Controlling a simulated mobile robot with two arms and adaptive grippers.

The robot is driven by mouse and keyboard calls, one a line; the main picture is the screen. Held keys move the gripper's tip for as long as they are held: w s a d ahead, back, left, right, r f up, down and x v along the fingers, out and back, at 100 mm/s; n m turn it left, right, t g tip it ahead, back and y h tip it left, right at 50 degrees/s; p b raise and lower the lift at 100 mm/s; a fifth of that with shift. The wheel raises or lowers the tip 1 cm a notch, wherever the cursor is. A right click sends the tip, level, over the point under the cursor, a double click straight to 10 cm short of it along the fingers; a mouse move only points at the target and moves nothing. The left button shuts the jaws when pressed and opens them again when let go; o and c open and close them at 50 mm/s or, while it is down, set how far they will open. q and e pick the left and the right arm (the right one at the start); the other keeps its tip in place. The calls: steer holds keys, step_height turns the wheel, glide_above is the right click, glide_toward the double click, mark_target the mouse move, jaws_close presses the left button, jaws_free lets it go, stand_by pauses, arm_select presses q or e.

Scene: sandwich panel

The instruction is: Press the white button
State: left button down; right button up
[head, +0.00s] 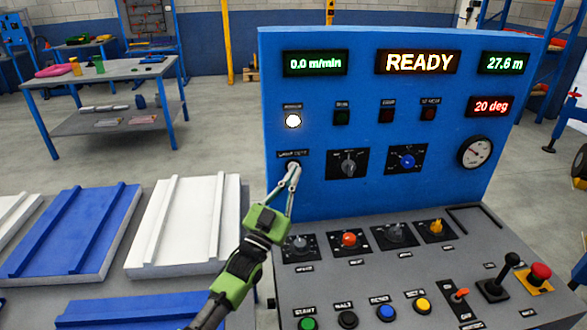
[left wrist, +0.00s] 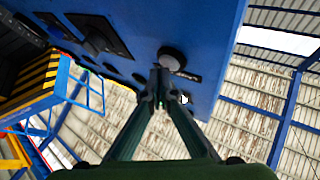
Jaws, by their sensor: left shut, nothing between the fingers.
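The white button (head: 289,166) is on the blue upright panel, under a small dark label and below a lit white lamp (head: 293,120). It is partly hidden by my fingertips in the head view. In the left wrist view the round button (left wrist: 172,57) looks greyish and stands out from the blue panel, just beyond the fingertips. My left gripper (head: 294,170) is shut and empty, with its tips at the button. The left wrist view shows the closed tips (left wrist: 160,78) very close to it; I cannot tell whether they touch. My right gripper is not in view.
Two knobs (head: 348,163) (head: 407,161) and a gauge (head: 475,151) sit to the right of the button. The sloping desk (head: 400,271) below carries knobs, coloured buttons and levers. Blue and white panels (head: 75,235) lie to the left.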

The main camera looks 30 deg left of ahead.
arm_select(q)
steer(key=shift+w+a, duration=0.3)
steer(key=shift+w, duration=0.05)
stand_by(0.5)
steer(key=shift+s+d, duration=0.1)
steer(key=shift+s, duration=0.05)
steer(key=shift+s+d+p, duration=0.3)
steer(key=shift+s+d, duration=0.15)
steer(key=shift+s, duration=0.1)
steer(key=s+d+p, duration=0.1)
steer(key=s, duration=0.1)
steer(key=s+d+p, duration=0.1)
steer(key=s+d, duration=0.1)
steer(key=shift+p, duration=0.35)
stand_by(0.9)
